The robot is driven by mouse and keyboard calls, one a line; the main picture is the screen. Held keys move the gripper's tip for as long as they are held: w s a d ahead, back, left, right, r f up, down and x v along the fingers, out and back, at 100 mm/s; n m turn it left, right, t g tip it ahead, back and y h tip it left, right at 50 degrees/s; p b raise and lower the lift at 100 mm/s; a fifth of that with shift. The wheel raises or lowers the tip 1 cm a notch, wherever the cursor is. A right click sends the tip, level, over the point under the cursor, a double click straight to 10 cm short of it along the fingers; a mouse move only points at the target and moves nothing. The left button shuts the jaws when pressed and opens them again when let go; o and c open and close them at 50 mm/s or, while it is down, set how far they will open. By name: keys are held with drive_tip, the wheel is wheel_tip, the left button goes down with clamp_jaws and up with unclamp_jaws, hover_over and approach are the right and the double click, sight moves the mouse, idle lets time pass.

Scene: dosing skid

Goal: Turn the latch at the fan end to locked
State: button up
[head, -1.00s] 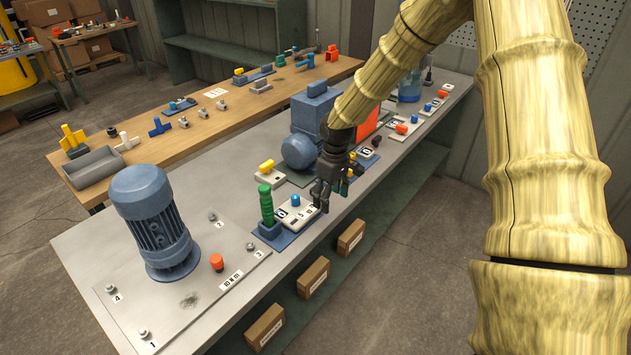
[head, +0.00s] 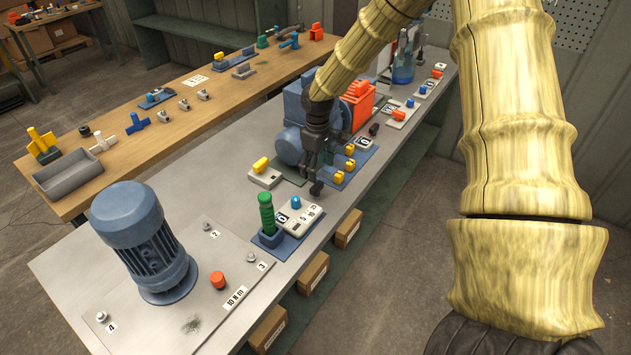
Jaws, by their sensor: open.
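Several small yellow latches (head: 350,164) stand in a row on a blue plate beside the blue pump unit (head: 292,142). Which of them is at the fan end, and whether it is locked, I cannot tell. My gripper (head: 314,181) points down, open and empty, just left of the nearest yellow latch (head: 338,178). Whether it touches that latch is not clear. My gripper and forearm hide part of the pump unit and of the plate's left side.
A green handle (head: 266,212) stands upright in a blue base, beside a white box with a blue knob (head: 296,202). A yellow-topped white box (head: 264,174) is left of my gripper. A large blue motor (head: 140,238) stands front left.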

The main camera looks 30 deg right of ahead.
sight(317, 185)
drive_tip(key=shift+f+p, duration=1)
drive_tip(key=shift+f, duration=2.7)
drive_tip(key=c, duration=1)
